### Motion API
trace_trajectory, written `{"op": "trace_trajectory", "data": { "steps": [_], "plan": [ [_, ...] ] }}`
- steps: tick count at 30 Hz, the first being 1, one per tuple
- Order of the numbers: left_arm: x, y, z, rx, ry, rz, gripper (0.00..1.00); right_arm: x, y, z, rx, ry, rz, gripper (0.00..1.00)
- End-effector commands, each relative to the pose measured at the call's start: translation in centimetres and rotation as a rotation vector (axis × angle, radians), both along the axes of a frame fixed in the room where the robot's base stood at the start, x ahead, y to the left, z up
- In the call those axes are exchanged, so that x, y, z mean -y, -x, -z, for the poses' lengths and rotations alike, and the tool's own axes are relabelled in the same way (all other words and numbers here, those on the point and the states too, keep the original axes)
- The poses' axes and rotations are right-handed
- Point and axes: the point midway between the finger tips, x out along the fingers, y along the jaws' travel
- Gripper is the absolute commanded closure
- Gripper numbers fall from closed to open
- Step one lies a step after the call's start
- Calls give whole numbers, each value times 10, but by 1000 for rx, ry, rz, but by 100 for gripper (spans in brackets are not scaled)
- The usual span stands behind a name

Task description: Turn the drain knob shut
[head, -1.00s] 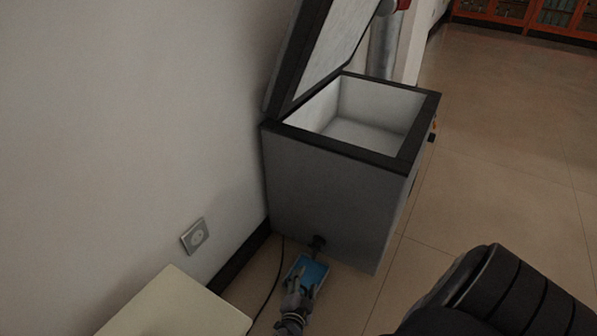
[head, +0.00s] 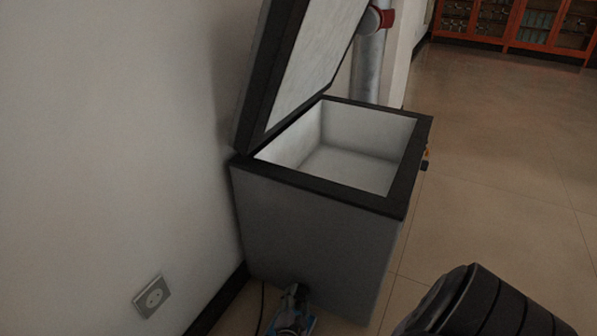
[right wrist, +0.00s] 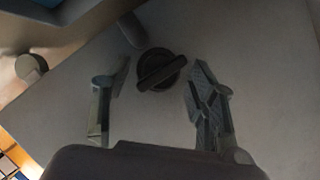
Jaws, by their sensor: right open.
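The drain knob (right wrist: 161,70) is black and round with a raised bar across it, on the grey side of the chest freezer (head: 310,235). In the right wrist view, the bar lies slightly tilted. My right gripper (right wrist: 158,76) is open, with one finger on each side of the knob and a gap to both. In the head view, my right gripper (head: 296,296) is low at the freezer's near side and hides the knob. My left gripper is out of view.
The freezer's lid (head: 315,60) stands open against the wall. A blue tray (head: 309,324) lies on the floor below my right gripper. A wall socket (head: 152,296) is at the left, and a dark cable (head: 262,308) runs nearby. Tiled floor at the right is clear.

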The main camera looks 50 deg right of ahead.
Motion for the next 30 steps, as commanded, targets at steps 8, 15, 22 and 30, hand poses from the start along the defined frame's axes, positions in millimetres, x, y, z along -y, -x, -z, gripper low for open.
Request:
{"op": "trace_trajectory", "data": {
  "steps": [8,15,22,30],
  "plan": [
    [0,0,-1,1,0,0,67,0,0,0,0,0,0,49],
    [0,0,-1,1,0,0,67,0,0,0,0,0,0,65],
    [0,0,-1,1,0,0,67,0,0,0,-1,-1,1,80],
    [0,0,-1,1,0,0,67,0,1,0,-3,0,1,93]
  ]
}}
